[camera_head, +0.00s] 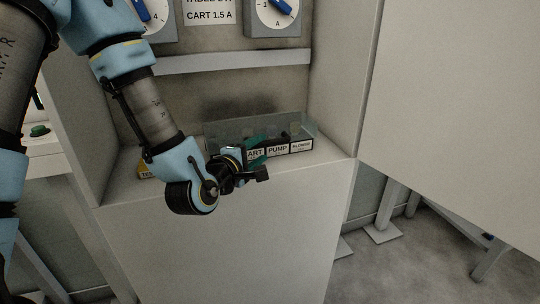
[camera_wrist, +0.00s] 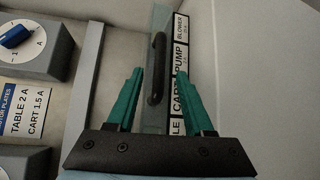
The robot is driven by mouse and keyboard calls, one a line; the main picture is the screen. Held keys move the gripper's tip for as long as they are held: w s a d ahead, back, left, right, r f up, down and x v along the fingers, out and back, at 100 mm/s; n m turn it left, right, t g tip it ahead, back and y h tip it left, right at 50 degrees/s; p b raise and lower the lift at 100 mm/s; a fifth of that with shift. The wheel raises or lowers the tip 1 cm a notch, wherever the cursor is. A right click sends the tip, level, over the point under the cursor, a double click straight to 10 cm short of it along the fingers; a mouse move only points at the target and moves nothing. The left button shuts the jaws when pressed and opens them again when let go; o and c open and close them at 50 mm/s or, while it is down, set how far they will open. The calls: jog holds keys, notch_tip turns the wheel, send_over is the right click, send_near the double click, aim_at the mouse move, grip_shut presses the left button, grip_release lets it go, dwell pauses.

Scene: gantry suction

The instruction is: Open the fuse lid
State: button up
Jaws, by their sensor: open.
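The fuse lid (camera_head: 290,126) is a clear, greyish panel over the row of fuse labels on the cabinet ledge. In the wrist view the lid (camera_wrist: 161,22) carries a black bar handle (camera_wrist: 157,68). My gripper (camera_wrist: 162,72) is open, with one teal finger on each side of the handle; I cannot tell whether either touches it. In the head view my gripper (camera_head: 258,153) is at the front of the lid and hides its left part and the handle. The labels PUMP (camera_head: 278,148) and BLOWER (camera_head: 301,145) show. The lid looks closed.
Grey switch boxes with blue knobs (camera_head: 283,6) and a plate reading CART 1.5 A (camera_head: 208,14) are on the back wall. A light shelf bar (camera_head: 235,61) crosses above the lid. Cabinet walls flank the ledge. A large pale panel (camera_head: 455,110) stands at the right.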

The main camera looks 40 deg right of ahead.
aim_at(268, 143)
jog(key=x, duration=0.5)
jog(key=shift+r+p, duration=0.15)
jog(key=shift+p, duration=0.25)
jog(key=shift+w+d, duration=0.2)
jog(key=shift+d, duration=0.3)
grip_shut()
jog(key=shift+f, duration=0.25)
dwell(0.4)
